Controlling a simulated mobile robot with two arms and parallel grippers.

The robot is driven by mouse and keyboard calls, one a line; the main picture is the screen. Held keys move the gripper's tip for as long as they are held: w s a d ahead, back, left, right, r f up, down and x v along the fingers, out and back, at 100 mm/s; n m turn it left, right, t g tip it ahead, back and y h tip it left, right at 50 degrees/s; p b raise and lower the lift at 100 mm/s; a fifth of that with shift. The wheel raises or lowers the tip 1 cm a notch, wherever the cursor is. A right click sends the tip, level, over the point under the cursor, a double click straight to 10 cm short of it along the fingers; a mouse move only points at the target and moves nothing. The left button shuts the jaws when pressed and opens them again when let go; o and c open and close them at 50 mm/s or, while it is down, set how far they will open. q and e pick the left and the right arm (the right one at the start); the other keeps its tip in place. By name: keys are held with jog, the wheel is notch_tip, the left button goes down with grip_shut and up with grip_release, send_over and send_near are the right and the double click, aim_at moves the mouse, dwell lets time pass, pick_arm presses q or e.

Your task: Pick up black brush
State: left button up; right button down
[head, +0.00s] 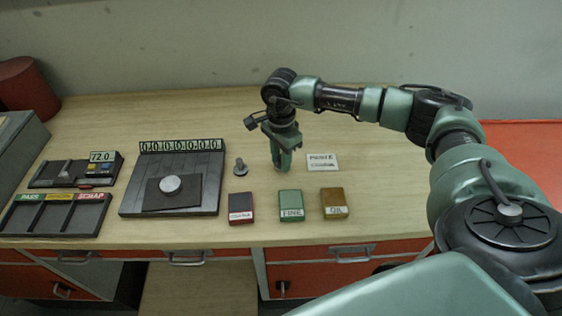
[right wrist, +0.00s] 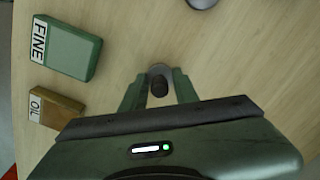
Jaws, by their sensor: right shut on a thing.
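My right gripper (head: 283,165) points down at the table, left of a white label card. In the right wrist view its two fingers (right wrist: 158,92) are shut on a small dark-topped thing (right wrist: 159,84) with a pale grey round base. I cannot tell from its shape that this is the black brush, and in the head view the gripper mostly hides it. A small grey thing with a stem and round base (head: 240,167) stands just left of the gripper. My left gripper is not in view.
Red, green "FINE" (head: 290,204) and brown "OIL" (head: 334,203) blocks lie near the front edge. The white card (head: 323,162) lies right of the gripper. A dark plate stand (head: 205,200) and sorting tray (head: 90,222) are left. The back of the table is clear.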

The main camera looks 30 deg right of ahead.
notch_tip(320, 180, up, 19)
jog(key=b, duration=0.5)
jog(key=shift+r, duration=0.2)
jog(key=c, duration=1.9)
grip_release()
grip_shut()
